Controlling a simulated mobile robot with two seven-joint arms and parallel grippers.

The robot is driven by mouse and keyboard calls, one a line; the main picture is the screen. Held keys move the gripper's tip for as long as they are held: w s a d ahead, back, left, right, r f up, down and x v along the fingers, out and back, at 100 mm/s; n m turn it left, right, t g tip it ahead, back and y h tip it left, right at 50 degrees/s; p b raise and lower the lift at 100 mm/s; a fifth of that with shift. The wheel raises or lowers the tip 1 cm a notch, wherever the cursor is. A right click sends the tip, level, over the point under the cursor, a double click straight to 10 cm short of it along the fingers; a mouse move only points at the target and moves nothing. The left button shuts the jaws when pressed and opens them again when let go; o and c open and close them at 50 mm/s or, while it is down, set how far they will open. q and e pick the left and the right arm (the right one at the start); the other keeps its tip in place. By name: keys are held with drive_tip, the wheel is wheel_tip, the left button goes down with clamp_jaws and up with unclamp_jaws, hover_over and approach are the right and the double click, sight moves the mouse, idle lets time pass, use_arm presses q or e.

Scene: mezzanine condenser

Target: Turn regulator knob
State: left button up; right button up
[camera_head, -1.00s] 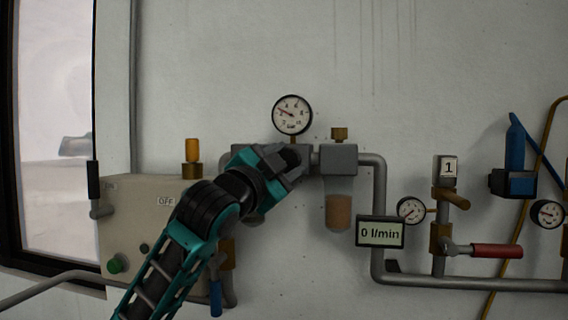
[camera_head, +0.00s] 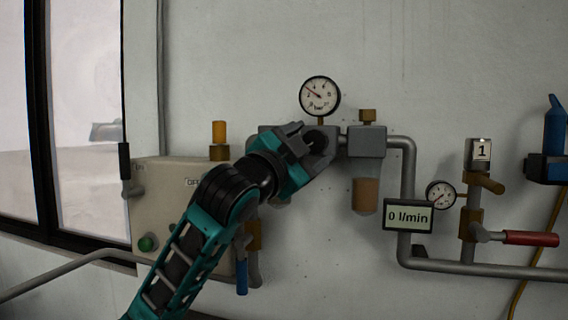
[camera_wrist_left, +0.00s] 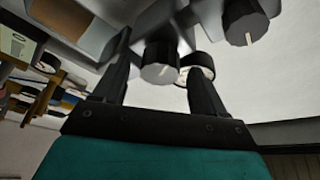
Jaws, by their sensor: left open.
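A grey regulator body (camera_head: 352,142) is on the wall under a round white gauge (camera_head: 320,95) with a red needle. A dark round knob (camera_head: 315,136) shows at its front, partly hidden by my left gripper (camera_head: 303,143). In the left wrist view, a grey knob (camera_wrist_left: 160,62) with a white mark lies between the two open fingers of my left gripper (camera_wrist_left: 158,88). I cannot see clear contact. A second similar knob (camera_wrist_left: 245,20) is at the upper right, outside the fingers. My right gripper is not in view.
A beige box (camera_head: 150,190) with a green button (camera_head: 148,243) is at left. Grey pipe (camera_head: 407,175) runs right, past a "0 l/min" display (camera_head: 408,215), a small gauge (camera_head: 440,194) and a red-handled valve (camera_head: 530,239). The wall above is clear.

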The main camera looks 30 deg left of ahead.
use_arm(q)
drive_tip(key=b+v, duration=0.2)
drive_tip(key=v, duration=0.9)
wheel_tip(320, 180, down, 28)
drive_tip(key=d+n+g+y, duration=0.1)
drive_tip(key=d+n+g, duration=0.1)
drive_tip(key=n+g, duration=0.45)
drive_tip(key=s+d+f+n+g, duration=0.1)
drive_tip(key=s+d+f+g, duration=0.3)
drive_tip(key=s+f, duration=0.65)
drive_tip(key=s+d+f+n+g, duration=0.1)
drive_tip(key=s+f+g, duration=0.7)
drive_tip(key=f, duration=0.4)
drive_tip(key=w+d+f+t+h, duration=0.2)
drive_tip(key=w+d+f+t, duration=0.1)
drive_tip(key=w+f+t, duration=0.3)
drive_tip(key=shift+d+f+t, duration=0.15)
drive_tip(key=shift+f+t, duration=1)
drive_tip(key=shift+f, duration=0.2)
